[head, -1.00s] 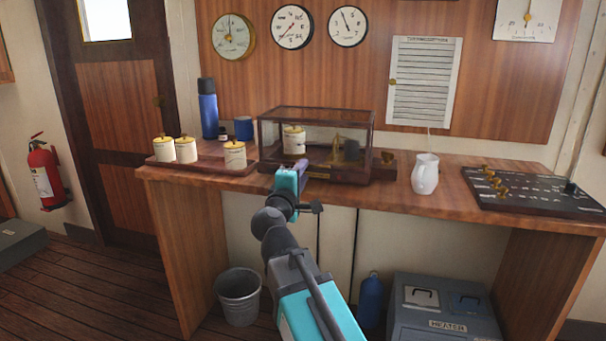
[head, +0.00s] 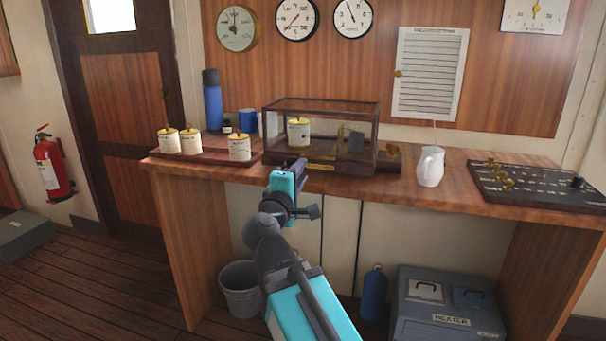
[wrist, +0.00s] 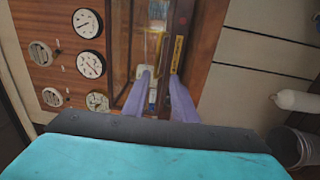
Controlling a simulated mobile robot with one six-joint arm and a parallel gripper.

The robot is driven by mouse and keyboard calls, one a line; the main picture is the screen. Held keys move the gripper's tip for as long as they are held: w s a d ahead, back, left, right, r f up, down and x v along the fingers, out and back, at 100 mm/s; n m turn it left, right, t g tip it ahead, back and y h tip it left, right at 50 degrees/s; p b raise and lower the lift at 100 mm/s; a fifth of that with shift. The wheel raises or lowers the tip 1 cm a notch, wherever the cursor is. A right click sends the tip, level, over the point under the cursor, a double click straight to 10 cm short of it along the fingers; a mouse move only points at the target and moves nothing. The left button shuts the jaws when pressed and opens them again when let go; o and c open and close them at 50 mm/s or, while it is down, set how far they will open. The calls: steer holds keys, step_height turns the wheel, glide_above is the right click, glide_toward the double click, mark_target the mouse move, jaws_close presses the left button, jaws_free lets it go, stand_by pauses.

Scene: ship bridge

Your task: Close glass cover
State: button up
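The glass cover (head: 322,104) is a clear box with dark wooden edges on a wooden base, standing on the desk. A cream canister (head: 299,132) and a small balance (head: 346,141) show inside it. Whether its front pane is in place or raised I cannot tell. My gripper (head: 298,165) is at the case's lower front edge, left of its middle. In the wrist view its two purple fingers (wrist: 161,82) are apart, with the dark base rail (wrist: 172,62) and its brass plate just beyond. Nothing is visibly held. Contact with the case is unclear.
Cream canisters on a tray (head: 204,157) stand left of the case, with a blue flask (head: 212,102) and a blue mug (head: 247,121) behind. A white jug (head: 430,167) and a switch panel (head: 540,188) are to the right. A bucket (head: 241,288) and heater (head: 447,305) are below the desk.

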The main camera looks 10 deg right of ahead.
steer(key=b+v, duration=0.8)
steer(key=b, duration=0.3)
stand_by(0.6)
stand_by(0.5)
